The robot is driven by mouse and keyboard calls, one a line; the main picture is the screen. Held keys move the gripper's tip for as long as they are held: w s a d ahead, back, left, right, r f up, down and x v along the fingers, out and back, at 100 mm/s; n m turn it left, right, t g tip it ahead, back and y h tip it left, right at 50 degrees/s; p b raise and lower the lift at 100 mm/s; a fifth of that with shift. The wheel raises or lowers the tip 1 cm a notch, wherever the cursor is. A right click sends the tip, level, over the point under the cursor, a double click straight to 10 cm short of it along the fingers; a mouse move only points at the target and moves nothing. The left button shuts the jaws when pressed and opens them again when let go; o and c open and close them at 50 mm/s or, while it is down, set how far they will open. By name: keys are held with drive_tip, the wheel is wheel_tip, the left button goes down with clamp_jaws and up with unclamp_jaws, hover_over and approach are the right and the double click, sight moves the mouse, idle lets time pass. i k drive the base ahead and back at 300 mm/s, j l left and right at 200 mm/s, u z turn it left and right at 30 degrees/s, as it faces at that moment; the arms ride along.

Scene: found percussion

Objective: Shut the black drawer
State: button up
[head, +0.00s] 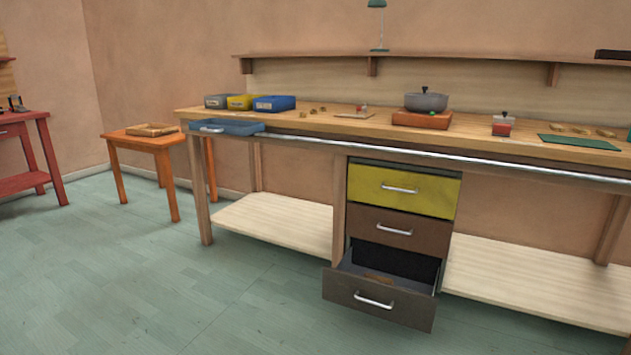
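The black drawer (350,302) is the lowest of three in the cabinet under the long workbench. It is pulled out toward me, with its dark inside showing and a brown item (379,278) lying in it. Its front looks dark grey-brown and carries a silver bar handle (373,300). Above it, a brown drawer (418,232) and a yellow drawer (430,190) look closed, each with a silver handle. My gripper is not in view.
The workbench (320,124) has a metal rail along its front edge. Pale lower shelves (275,222) flank the cabinet. A blue tray (226,127) sticks out at the bench's left end. An orange table (145,139) stands at left. The green floor (130,285) before the drawer is clear.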

sight(411, 304)
drive_tip(key=k+l, duration=0.1)
drive_tip(key=k, duration=0.15)
drive_tip(key=i+j+z, duration=0.15)
drive_tip(key=i, duration=0.6)
drive_tip(key=i+j+z, duration=0.15)
drive_tip(key=i, duration=0.6)
